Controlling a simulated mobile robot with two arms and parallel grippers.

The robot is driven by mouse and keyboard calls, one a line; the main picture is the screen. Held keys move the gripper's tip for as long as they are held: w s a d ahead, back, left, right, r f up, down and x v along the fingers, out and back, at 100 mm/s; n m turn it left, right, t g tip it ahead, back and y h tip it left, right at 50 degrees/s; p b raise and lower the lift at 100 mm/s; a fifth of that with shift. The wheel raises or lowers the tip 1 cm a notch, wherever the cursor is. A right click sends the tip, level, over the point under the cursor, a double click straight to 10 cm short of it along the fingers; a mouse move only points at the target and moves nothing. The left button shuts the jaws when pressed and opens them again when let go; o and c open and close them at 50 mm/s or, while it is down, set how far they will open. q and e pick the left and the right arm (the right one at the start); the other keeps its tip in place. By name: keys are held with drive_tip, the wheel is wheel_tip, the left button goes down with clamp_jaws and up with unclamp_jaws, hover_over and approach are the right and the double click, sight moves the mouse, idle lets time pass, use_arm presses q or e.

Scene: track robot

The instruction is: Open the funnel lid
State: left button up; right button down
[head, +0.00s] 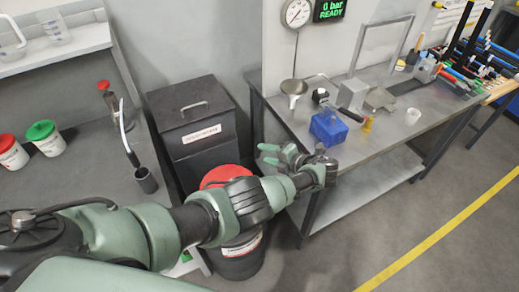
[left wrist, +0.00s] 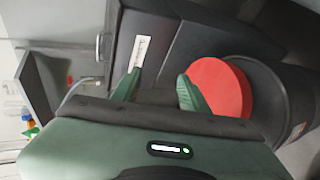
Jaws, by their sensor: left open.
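A round red lid (head: 216,175) tops a black drum (head: 241,266) with a white label, on the floor beside the workbench. My left arm crosses in front and hides part of both. In the left wrist view the red lid (left wrist: 220,86) lies on the drum (left wrist: 272,92), just right of the right finger, which overlaps its edge. I cannot tell whether they touch. My left gripper (head: 267,153) is open and nothing shows between its green fingers (left wrist: 157,90). My right gripper is not in view.
A dark grey bin (head: 188,128) with a handled lid stands behind the drum. A left counter (head: 75,185) holds tubs. Floor at the right front is clear.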

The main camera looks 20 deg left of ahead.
use_arm(q)
drive_tip(key=shift+v, duration=0.9)
